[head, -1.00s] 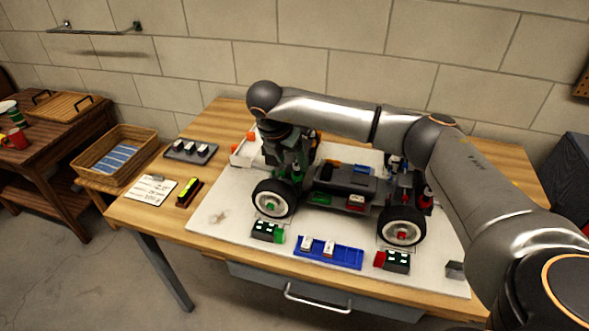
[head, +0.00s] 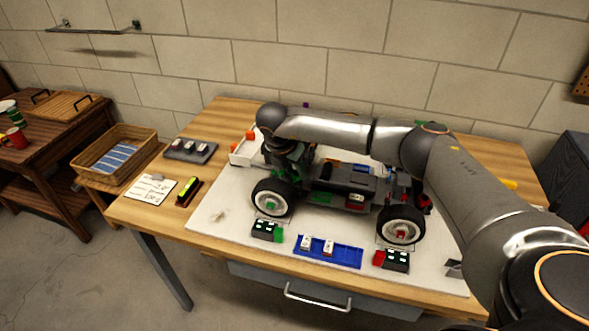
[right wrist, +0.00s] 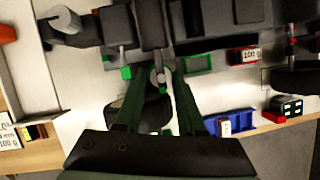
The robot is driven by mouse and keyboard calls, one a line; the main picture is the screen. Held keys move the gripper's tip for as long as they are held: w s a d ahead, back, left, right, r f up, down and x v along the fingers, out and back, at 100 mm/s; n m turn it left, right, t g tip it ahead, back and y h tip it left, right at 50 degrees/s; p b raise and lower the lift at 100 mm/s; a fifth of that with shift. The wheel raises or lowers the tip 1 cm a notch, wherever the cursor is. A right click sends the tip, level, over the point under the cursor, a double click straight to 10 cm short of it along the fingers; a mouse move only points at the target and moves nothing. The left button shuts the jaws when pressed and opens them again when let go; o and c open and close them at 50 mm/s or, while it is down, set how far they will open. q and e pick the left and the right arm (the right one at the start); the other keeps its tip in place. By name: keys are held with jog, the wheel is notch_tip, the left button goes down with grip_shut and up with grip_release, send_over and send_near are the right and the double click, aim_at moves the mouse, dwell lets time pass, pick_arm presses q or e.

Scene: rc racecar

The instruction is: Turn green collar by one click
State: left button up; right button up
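The RC car (head: 340,182) stands on a pale board on the workbench. My right gripper (right wrist: 158,78) points down over the car's left end, near the left front wheel (head: 272,198). In the right wrist view its two dark green fingers stand apart, with a grey post (right wrist: 155,76) showing between the tips. A small green part (right wrist: 163,90), perhaps the green collar, shows at that post. I cannot tell whether the fingers touch it. In the head view my right gripper (head: 288,165) hides most of that spot. My left gripper is out of view.
A blue tray (head: 345,255) with small white-topped blocks lies before the car, between a black-and-green block (head: 264,231) and a black-and-red block (head: 396,261). A card (head: 154,190), a yellow-topped level (head: 188,190) and a dark weight tray (head: 190,150) lie left of the board.

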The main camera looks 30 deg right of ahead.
grip_shut()
jog(key=n, duration=0.1)
jog(key=n+t+y+b, duration=0.1)
jog(key=n, duration=0.1)
jog(key=shift+s+d+f+n, duration=0.1)
jog(key=shift+s+f+n, duration=0.05)
jog(key=shift+n, duration=0.15)
jog(key=shift+n+b, duration=0.3)
jog(key=shift+b, duration=0.1)
jog(key=shift+n, duration=0.3)
jog(key=shift+o, duration=0.2)
grip_release()
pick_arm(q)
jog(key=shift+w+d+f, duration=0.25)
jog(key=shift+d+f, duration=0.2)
pick_arm(e)
jog(key=o, duration=0.5)
